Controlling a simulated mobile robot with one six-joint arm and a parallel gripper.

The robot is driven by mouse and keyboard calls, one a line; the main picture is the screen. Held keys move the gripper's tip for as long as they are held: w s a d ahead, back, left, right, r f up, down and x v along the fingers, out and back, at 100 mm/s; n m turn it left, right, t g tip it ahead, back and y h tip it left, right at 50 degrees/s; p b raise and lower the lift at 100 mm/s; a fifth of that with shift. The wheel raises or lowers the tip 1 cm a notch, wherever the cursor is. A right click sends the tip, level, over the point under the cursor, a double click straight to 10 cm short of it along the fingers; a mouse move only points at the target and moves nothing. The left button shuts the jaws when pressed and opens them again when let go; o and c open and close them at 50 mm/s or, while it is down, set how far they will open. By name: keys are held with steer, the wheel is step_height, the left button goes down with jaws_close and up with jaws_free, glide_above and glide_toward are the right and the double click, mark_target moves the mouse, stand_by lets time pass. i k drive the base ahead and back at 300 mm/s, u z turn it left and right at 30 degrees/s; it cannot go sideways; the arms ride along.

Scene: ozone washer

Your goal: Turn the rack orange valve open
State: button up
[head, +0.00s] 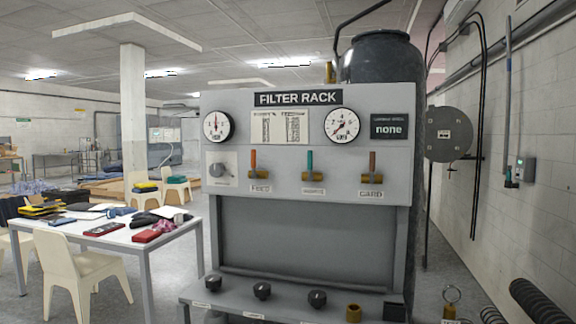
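The grey filter rack (300,235) stands in front of me, with a "FILTER RACK" sign at its top. The rack's orange valve (253,163) is the leftmost of three lever valves on the panel. Its orange lever stands upright above a brass body, over a small white label. A teal-handled valve (309,163) is in the middle and a brown-handled valve (372,165) is at the right; both levers are upright too. My gripper is not in view.
Two gauges (217,126) (341,124) and a dark "none" display (389,126) sit above the valves. A grey knob (217,170) is left of them. Several black knobs (262,291) line the lower ledge. A cluttered white table (140,235) and chair (75,265) stand left.

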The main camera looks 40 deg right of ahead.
mark_target(253, 152)
steer(key=u, duration=1.1)
steer(key=k, duration=0.1)
steer(key=z, duration=2.3)
steer(key=k, duration=0.6)
steer(key=u, duration=0.4)
steer(key=i, duration=0.5)
steer(key=z, duration=0.1)
